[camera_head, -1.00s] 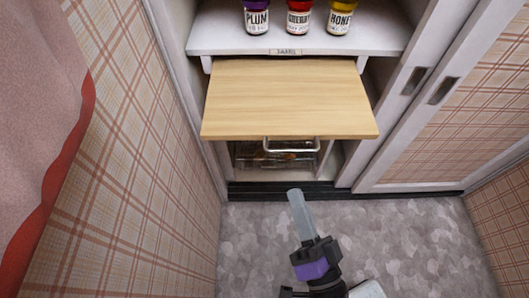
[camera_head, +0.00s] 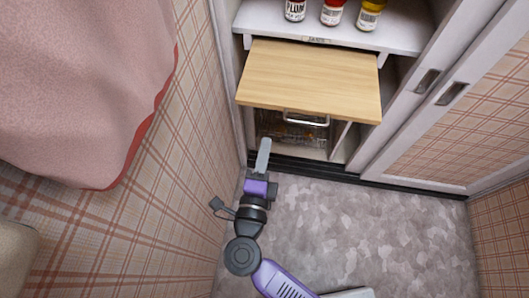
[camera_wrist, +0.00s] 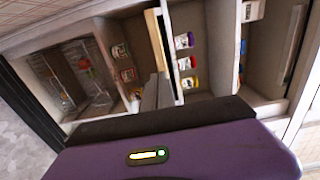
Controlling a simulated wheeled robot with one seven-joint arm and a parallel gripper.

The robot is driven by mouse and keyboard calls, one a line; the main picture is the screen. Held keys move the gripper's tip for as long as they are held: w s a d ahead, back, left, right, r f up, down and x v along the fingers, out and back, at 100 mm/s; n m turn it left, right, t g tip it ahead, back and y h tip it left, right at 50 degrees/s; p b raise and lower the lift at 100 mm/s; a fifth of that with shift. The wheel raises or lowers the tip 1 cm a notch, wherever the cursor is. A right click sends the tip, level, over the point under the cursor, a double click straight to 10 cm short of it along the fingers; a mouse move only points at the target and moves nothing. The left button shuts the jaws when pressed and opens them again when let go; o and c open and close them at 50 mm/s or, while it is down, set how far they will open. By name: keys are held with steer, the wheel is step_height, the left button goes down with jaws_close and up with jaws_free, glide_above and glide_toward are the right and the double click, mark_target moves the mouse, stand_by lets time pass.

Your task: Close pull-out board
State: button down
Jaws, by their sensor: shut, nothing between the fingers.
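The pull-out board (camera_head: 312,80) is a light wood panel sticking out of the white cabinet, below the shelf with jars. In the wrist view the board (camera_wrist: 155,38) shows nearly edge-on as a pale strip. My gripper (camera_head: 264,146) is shut and empty. In the head view its fingertips appear below the front edge of the board, toward its left part, apart from it. The fingers (camera_wrist: 156,92) also show in the wrist view, pointing toward the cabinet.
A wire basket (camera_head: 292,130) sits in the compartment under the board. Jars (camera_head: 332,12) stand on the shelf above. Sliding doors (camera_head: 440,110) are at right. The plaid wall and a pink curtain (camera_head: 80,80) are close on the left. Grey floor (camera_head: 350,225) is open at right.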

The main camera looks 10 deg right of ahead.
mark_target(284, 52)
steer(key=x, duration=0.9)
steer(key=shift+w+d, duration=0.1)
steer(key=shift+w, duration=0.2)
steer(key=shift+w+d, duration=0.1)
steer(key=shift+w, duration=0.2)
steer(key=b+x, duration=0.5)
steer(key=x, duration=1.8)
steer(key=shift+w, duration=0.2)
